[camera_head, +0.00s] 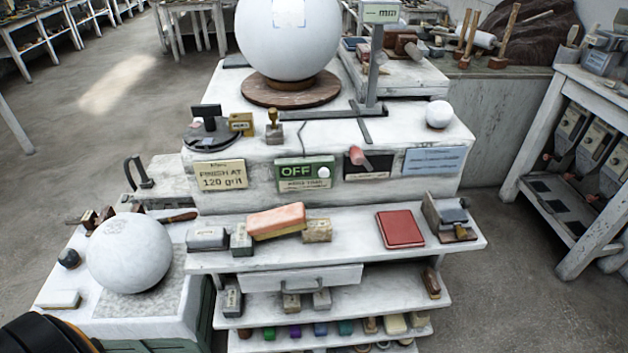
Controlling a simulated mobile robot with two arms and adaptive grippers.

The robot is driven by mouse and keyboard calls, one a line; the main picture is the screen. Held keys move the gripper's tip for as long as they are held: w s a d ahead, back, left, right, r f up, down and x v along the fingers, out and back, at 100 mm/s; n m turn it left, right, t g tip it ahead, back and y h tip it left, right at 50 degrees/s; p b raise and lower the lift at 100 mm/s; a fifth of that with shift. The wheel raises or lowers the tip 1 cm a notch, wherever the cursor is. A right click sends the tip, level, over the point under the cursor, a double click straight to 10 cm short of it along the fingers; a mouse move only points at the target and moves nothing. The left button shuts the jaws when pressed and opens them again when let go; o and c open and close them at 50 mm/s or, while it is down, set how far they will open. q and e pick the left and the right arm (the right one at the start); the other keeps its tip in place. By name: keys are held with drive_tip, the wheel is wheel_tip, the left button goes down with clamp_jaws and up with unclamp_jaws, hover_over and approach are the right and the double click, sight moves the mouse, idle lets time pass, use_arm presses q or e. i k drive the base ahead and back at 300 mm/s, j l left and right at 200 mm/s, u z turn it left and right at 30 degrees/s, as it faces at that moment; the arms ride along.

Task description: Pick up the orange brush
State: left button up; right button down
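An orange block with a paler tan underside (276,220), the only thing here that fits the orange brush, lies on the upper front shelf (350,255). It is tilted, its right end higher, and seems to rest against or on small blocks beside it. A grey-white block (207,239) and a dark-sided block (241,240) are at its left, and a tan block (317,230) is at its right. No gripper fingers show. A black rounded part with an orange band at the bottom left corner appears to be my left arm.
A red pad (400,229) and a metal holder (449,218) sit farther right on the shelf. A drawer (290,280) is below. A large white sphere (288,40) stands above, another sphere (130,252) at left. Shelf room is bare between tan block and red pad.

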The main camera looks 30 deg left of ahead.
sight(279, 221)
drive_tip(key=i+l+u, duration=0.1)
drive_tip(key=u, duration=0.3)
drive_tip(key=l+u, duration=0.1)
drive_tip(key=u, duration=0.3)
drive_tip(key=i+l+u, duration=0.1)
drive_tip(key=u, duration=0.3)
